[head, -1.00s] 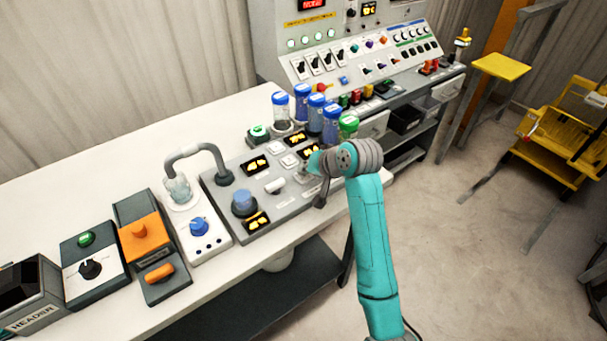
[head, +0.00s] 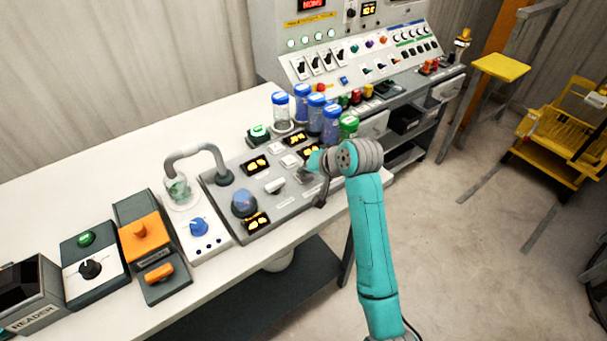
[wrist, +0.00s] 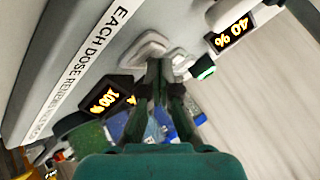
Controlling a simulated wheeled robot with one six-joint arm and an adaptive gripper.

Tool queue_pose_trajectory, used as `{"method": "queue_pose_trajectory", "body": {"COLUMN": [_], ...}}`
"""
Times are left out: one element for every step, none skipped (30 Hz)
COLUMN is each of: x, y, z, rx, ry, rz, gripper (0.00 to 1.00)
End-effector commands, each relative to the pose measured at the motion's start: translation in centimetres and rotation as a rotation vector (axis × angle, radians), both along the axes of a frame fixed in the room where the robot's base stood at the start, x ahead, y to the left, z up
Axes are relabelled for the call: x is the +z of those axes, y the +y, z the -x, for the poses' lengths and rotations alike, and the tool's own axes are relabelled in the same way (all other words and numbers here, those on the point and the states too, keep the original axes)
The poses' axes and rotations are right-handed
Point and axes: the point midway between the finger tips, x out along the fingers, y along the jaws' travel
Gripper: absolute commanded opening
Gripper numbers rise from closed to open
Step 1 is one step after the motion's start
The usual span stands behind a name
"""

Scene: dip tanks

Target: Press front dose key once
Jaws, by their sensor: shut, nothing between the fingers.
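The grey dosing panel (head: 225,195) lies on the white bench, with white keys (head: 290,161) between its small yellow-lit displays. In the wrist view, a nearer white key (wrist: 151,47) and a farther one (wrist: 180,61) show just beyond my fingers. My gripper (head: 304,176) is shut and empty, low over the panel's right part. Its fingertips (wrist: 160,66) overlap the keys' lower edges in the wrist view. I cannot tell whether they touch a key. The arm and gripper hide part of the panel's front right.
Blue-capped bottles (head: 316,115) and a green-capped bottle (head: 349,125) stand close behind my gripper. A curved spout (head: 197,150) reaches over a glass beaker (head: 179,193) at left. A blue knob (head: 243,203) rises from the panel.

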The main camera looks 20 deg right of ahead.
Motion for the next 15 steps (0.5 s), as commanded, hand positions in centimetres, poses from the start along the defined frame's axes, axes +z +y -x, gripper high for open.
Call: {"method": "queue_pose_trajectory", "body": {"x": [0.31,0.47,0.66,0.79,0.91,1.03,1.1,1.13,1.15,1.15,1.15,1.15,1.16,1.16,1.17], "y": [0.0,0.0,0.01,0.0,0.0,0.01,0.0,0.01,0.0,0.0,0.0,0.0,-0.01,-0.01,0.0], "z": [-0.01,-0.01,0.0,0.0,0.0,0.0,-0.01,0.0,0.01,0.01,0.0,0.01,0.0,0.0,-0.01], "rx": [0.0,0.001,0.001,0.001,0.001,0.001,0.001,0.001,0.001,0.0,0.0,0.0,-0.001,-0.001,-0.001], "ry": [-0.001,0.0,0.0,0.0,0.0,0.0,0.0,0.0,0.0,0.0,0.0,0.0,-0.001,-0.001,-0.001], "rz": [0.001,0.001,0.001,0.001,0.001,0.001,0.001,0.001,0.001,0.0,0.0,0.0,0.0,0.0,0.0], "gripper": [0.0,0.0,0.0,0.0,0.0,0.0,0.0,0.0,0.0,0.0,0.0,0.0,0.0,0.0,0.0]}}
